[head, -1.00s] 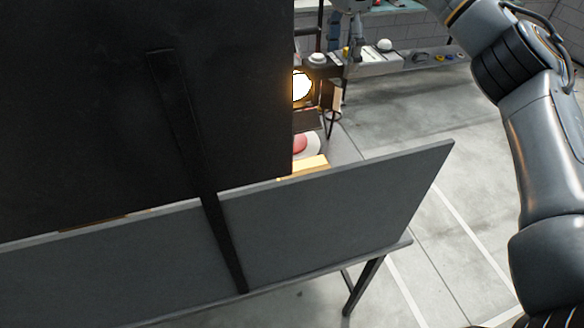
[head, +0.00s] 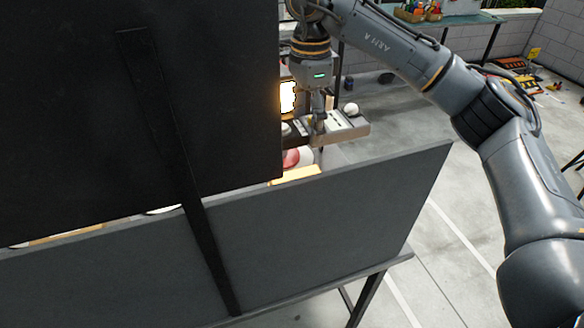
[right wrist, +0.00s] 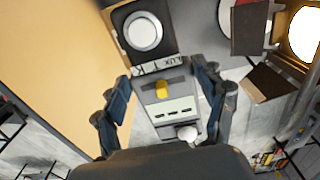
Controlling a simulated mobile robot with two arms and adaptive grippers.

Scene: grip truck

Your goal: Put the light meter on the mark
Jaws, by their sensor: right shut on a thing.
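My right gripper (head: 318,135) is shut on the light meter (head: 345,130), a grey body with a white ball on its right end, held behind the dark panels. In the right wrist view the fingers (right wrist: 165,92) flank the meter (right wrist: 160,118), with its LUX label, yellow knob and white ball. A black block with a white round dome (right wrist: 145,32) lies against its far end; I cannot tell whether it is joined. The mark cannot be made out in either view. My left gripper is not in view.
A large black panel (head: 80,110) and a grey panel (head: 330,220) block much of the head view. A glowing lamp (right wrist: 303,35) stands close to the meter. A red and white object (head: 298,157) sits below it. A tan surface (right wrist: 50,60) fills the wrist view's left.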

